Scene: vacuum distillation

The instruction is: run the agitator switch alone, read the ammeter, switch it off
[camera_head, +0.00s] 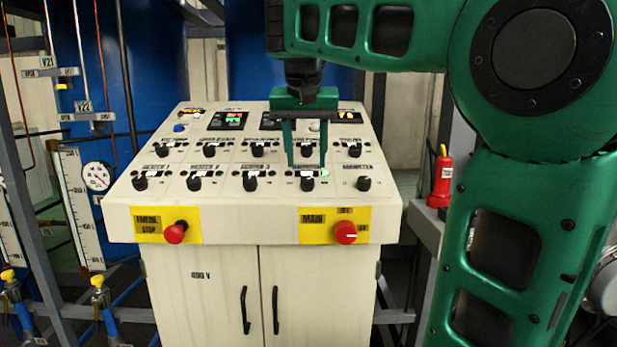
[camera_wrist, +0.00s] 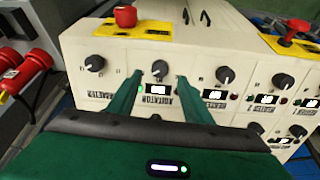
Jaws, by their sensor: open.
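The beige control panel (camera_head: 225,210) stands in front of me. The agitator switch (camera_head: 307,184) is a black knob in its front row; it also shows in the wrist view (camera_wrist: 160,68), above its label in that picture. A green lamp (camera_head: 325,173) beside it is lit. My gripper (camera_head: 306,165) is open above this switch, its fingertips on either side of the knob in the wrist view (camera_wrist: 159,76). I cannot tell whether they touch it. No ammeter reading is legible.
Heater knobs (camera_head: 194,184) are to the left. A red emergency stop (camera_head: 174,233) and red main switch (camera_head: 346,233) are on the front face. A display (camera_head: 227,120) with red and green digits is at the back.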

